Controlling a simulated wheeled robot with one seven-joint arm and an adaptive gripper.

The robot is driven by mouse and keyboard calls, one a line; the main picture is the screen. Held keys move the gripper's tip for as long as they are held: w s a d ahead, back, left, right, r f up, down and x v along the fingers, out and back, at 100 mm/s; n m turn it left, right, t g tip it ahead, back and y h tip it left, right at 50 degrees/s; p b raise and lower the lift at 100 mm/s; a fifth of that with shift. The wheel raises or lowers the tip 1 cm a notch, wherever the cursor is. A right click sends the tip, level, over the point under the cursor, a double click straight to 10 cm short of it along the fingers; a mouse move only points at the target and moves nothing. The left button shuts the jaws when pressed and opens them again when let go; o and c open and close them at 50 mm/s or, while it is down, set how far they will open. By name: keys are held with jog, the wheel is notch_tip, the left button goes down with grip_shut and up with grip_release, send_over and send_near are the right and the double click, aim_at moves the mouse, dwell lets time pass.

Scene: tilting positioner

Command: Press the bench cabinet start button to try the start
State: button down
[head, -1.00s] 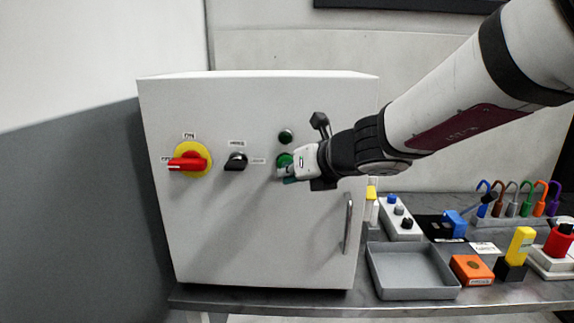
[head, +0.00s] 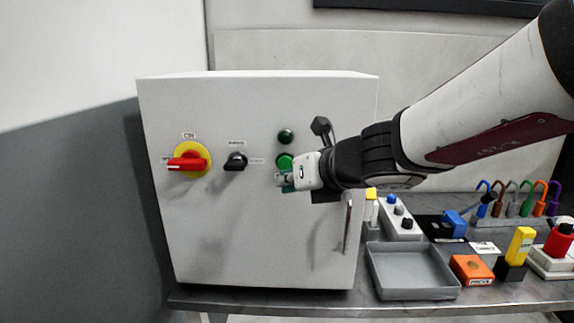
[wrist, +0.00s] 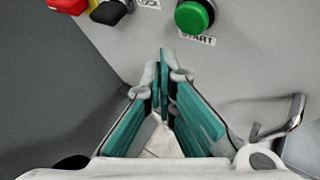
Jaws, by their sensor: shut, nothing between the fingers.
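The green start button (head: 284,161) is on the front of the white bench cabinet (head: 250,240). In the wrist view the button (wrist: 193,15) sits at the top, above a label reading START (wrist: 197,39). My gripper (head: 283,180) is in front of the cabinet face, just below the button in the head view. In the wrist view my gripper's teal fingertips (wrist: 163,58) are together and empty, below and left of the button. They look apart from the button. The exact gap to the panel cannot be told.
A dark green round lamp (head: 286,136) is above the button. A black selector (head: 235,161) and a red switch on yellow (head: 189,161) are to the left. The cabinet handle (head: 347,225) is below right. A grey tray (head: 412,292) and small parts stand on the bench at right.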

jog(key=shift+s, duration=1.3)
jog(key=s+d+n+g, duration=0.2)
jog(key=s+d+n, duration=0.2)
jog(key=s+n, duration=1)
jog(key=s+d+f+n+g+h, duration=0.1)
jog(key=s+d+f+n+h, duration=0.1)
jog(key=d+n, duration=0.5)
jog(key=s+d+f+n+g+h, duration=0.1)
jog(key=s+d+f+n+h, duration=0.1)
jog(key=s+d+n+h, duration=0.3)
jog(key=s+d+n, duration=0.1)
jog(key=d+n, duration=0.2)
jog(key=n, duration=0.2)
jog(key=shift+s+d+n, duration=0.2)
jog(key=shift+s+n, duration=0.1)
jog(key=shift+s, duration=0.1)
jog(key=c, duration=2.3)
grip_release()
